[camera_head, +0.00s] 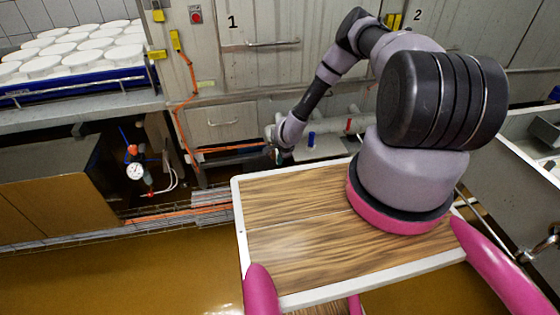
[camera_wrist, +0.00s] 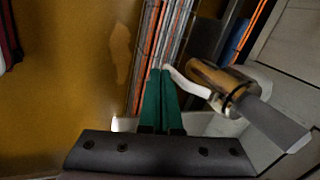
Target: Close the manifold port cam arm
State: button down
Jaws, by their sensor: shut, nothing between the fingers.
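In the wrist view, a shiny metal port fitting (camera_wrist: 217,82) sits right of centre. A pale curved cam arm (camera_wrist: 190,82) sticks out from its side towards the left, and a flat grey piece (camera_wrist: 272,122) extends to the lower right. My gripper (camera_wrist: 162,72) has its green fingers pressed together with nothing between them. The fingertips are beside the cam arm's outer end; I cannot tell if they touch. In the head view, my gripper (camera_head: 278,156) is low in front of the cabinets, beside the grey manifold pipe (camera_head: 328,127); the port there is too small or hidden.
The manifold carries a blue handle (camera_head: 311,139) and a red handle (camera_head: 348,124). An orange hose (camera_head: 228,149) runs behind my gripper. A pressure gauge (camera_head: 135,171) stands at left. A blue tray (camera_head: 75,86) of white moulds is at upper left. The brown floor (camera_head: 120,275) is wet.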

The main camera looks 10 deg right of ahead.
jog(key=shift+w+f, duration=0.1)
jog(key=shift+w, duration=0.4)
jog(key=shift+w, duration=0.1)
